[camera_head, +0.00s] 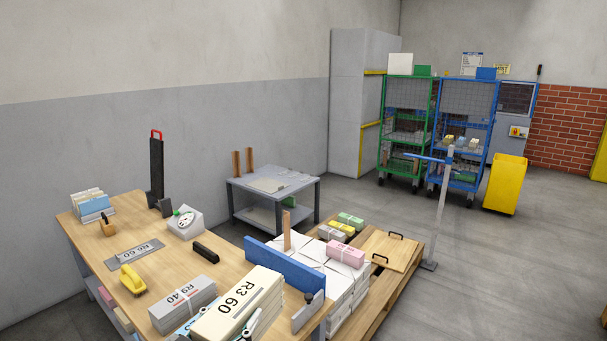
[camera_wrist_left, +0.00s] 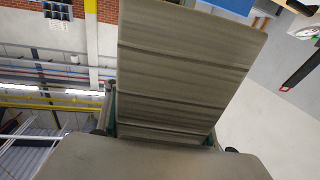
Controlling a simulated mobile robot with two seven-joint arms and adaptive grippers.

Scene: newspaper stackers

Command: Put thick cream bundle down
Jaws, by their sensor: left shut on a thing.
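The thick cream bundle (camera_head: 238,306), marked R3 60, is at the bottom middle of the head view, over the near part of the wooden bench (camera_head: 165,262). My left gripper (camera_head: 252,324) is shut on it at its near side, partly cut off by the picture's lower edge. In the left wrist view the bundle's layered edge (camera_wrist_left: 185,75) fills the middle, dull grey-brown in shadow, between the finger parts. Whether its underside touches the bench is hidden. My right gripper is not in view.
A grey bundle (camera_head: 182,303) marked R9 40 lies just left of it. A blue fence (camera_head: 284,268) and a grey metal piece (camera_head: 308,312) stand to the right. A yellow-handled tool (camera_head: 132,282) and black block (camera_head: 206,252) lie on the bench. White stacks (camera_head: 310,255) sit beyond.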

